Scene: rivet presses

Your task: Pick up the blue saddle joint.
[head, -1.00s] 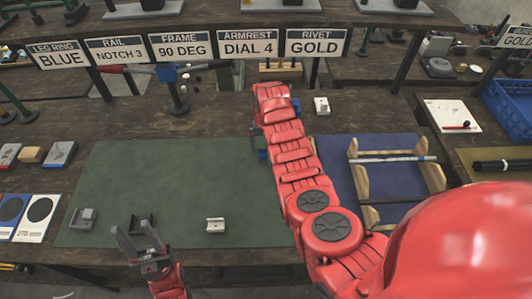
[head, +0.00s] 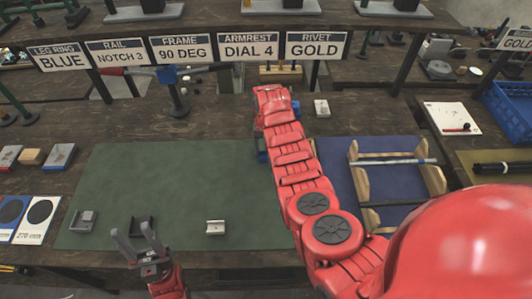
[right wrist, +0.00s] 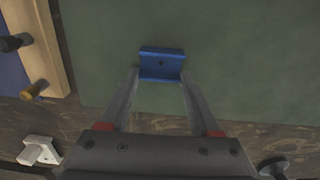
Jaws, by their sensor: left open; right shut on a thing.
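The blue saddle joint (right wrist: 162,64) is in the right wrist view, between the fingertips of my right gripper (right wrist: 161,78), which is shut on it. Green mat lies behind it; I cannot tell whether the joint is clear of it. In the head view my right arm covers most of that gripper, and a bit of blue (head: 262,156) shows at the arm's left side. My left gripper (head: 135,236) is open and empty, over the front edge of the green mat (head: 180,180).
Grey (head: 83,221), dark (head: 141,224) and pale (head: 215,227) saddle joints lie on the mat's front part. Another pale joint (head: 321,107) lies behind it on the wooden bench. A wooden rack (head: 435,178) with rods stands on a blue mat to the right.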

